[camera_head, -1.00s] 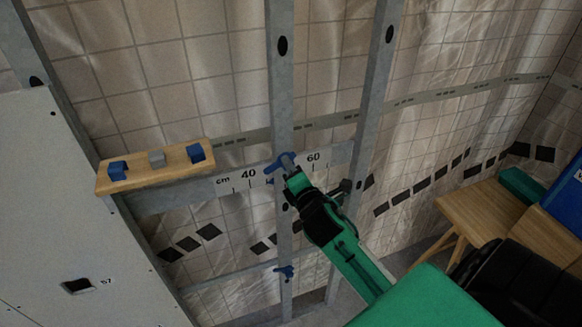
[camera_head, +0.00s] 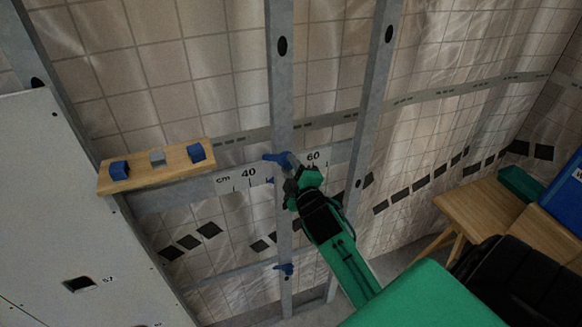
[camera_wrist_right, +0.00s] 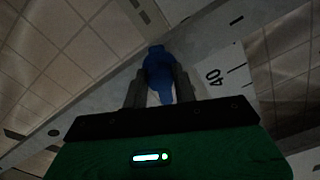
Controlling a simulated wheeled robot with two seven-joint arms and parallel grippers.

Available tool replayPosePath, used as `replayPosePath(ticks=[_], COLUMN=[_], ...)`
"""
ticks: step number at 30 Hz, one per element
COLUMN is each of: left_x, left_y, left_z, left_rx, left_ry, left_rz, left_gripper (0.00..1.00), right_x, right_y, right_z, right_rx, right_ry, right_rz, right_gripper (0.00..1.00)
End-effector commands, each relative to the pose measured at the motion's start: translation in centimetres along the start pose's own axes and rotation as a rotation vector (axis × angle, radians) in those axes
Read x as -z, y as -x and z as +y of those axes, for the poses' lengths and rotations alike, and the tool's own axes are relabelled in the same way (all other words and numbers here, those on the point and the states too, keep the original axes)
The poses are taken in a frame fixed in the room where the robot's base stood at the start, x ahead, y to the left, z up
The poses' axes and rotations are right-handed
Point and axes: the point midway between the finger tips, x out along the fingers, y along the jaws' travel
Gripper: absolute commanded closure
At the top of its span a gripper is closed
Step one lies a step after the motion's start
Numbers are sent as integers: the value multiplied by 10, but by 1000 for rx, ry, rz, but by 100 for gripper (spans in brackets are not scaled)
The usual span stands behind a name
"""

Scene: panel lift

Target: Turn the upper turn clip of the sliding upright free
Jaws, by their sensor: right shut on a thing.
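The upper turn clip (camera_head: 275,157) is blue and sits on the sliding upright (camera_head: 283,110), a grey metal stud, where it crosses the ruled rail. My right gripper (camera_head: 291,161) is at this clip, coming from the lower right. In the right wrist view the gripper (camera_wrist_right: 160,90) has its two grey fingers on either side of the blue clip (camera_wrist_right: 159,68), shut on it. The fingers partly hide the clip. A lower blue clip (camera_head: 285,269) sits further down the same upright. My left gripper is not in view.
The rail (camera_head: 232,183) carries a cm scale with 40 and 60 marked. A wooden board (camera_head: 138,178) with two blue blocks and a grey one lies on the rail at left. A white panel (camera_head: 70,200) stands left; a second stud (camera_head: 372,90) and a wooden table (camera_head: 478,212) are at right.

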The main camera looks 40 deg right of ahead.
Motion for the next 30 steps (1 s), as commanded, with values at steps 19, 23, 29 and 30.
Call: replayPosePath(ticks=[19,23,29,30], left_x=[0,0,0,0], left_y=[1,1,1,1], left_z=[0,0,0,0], left_rx=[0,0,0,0], left_ry=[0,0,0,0], left_rz=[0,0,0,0], left_gripper=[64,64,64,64], right_x=[-1,-1,0,0], right_y=[0,0,0,0], right_z=[-1,-1,-1,-1], right_rx=[2,2,2,2], right_ry=[-122,-122,-121,-121], right_rz=[-1,-1,-1,-1], right_gripper=[95,95,51,51])
